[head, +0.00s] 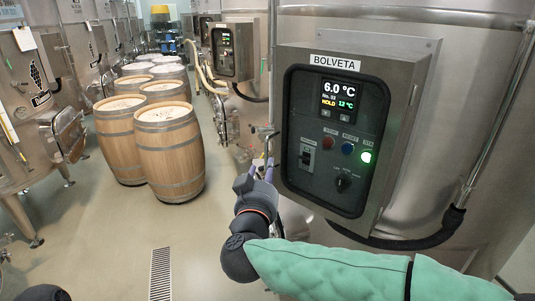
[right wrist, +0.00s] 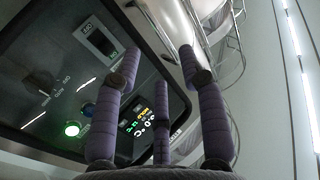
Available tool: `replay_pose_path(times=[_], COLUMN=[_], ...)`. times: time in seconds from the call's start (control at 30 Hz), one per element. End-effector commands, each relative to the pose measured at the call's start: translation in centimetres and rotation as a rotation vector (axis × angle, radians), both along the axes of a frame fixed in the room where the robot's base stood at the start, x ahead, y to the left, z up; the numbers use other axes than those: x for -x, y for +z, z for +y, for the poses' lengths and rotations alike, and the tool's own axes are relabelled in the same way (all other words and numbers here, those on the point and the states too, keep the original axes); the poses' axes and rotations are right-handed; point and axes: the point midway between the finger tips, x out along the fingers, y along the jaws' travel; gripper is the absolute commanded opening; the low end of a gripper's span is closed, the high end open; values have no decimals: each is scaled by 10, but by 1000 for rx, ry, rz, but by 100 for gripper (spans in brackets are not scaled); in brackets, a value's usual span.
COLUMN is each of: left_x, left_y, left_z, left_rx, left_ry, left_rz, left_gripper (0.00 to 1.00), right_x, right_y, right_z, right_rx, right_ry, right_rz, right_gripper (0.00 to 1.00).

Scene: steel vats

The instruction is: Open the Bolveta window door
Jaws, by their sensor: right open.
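The Bolveta control box (head: 402,85) is a steel box on the vat at the right, labelled BOLVETA. Its dark-framed window door (head: 318,196) lies flat against the box front and looks shut. Behind it are a lit display, small buttons, a green light and a black knob. My right gripper (head: 262,170) is just left of the box's lower left edge, fingers pointing up, apart and empty. In the right wrist view its purple fingers (right wrist: 160,70) are spread, with the window door (right wrist: 30,60) behind them at the left. I cannot tell whether a finger touches the door's edge.
A second control box (head: 232,50) and pipes are behind my gripper. A floor drain (head: 160,273) lies in the clear floor below the barrels.

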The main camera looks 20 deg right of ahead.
Motion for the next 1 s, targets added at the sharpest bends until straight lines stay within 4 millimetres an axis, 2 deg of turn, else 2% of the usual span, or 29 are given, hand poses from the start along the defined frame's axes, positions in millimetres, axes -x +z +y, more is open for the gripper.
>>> replay_pose_path(times=[0.2,0.4,0.6,0.87,0.93,1.0], left_x=[0,0,0,0,0,0], left_y=[4,6,7,7,7,7], left_z=[0,0,0,0,0,0], left_rx=[0,0,0,0,0,0], left_ry=[0,0,0,0,0,0], left_rz=[0,0,0,0,0,0], left_gripper=[40,40,40,40,40,40], right_x=[-38,-63,-73,-74,-74,-74], right_y=[0,0,1,0,0,0], right_z=[-16,-26,-30,-30,-30,-30], right_rx=[1,1,0,0,0,0], right_ry=[-4,-1,1,1,1,1], right_rz=[1,0,-1,-1,-1,-1], right_gripper=[41,41,41,41,27,8])
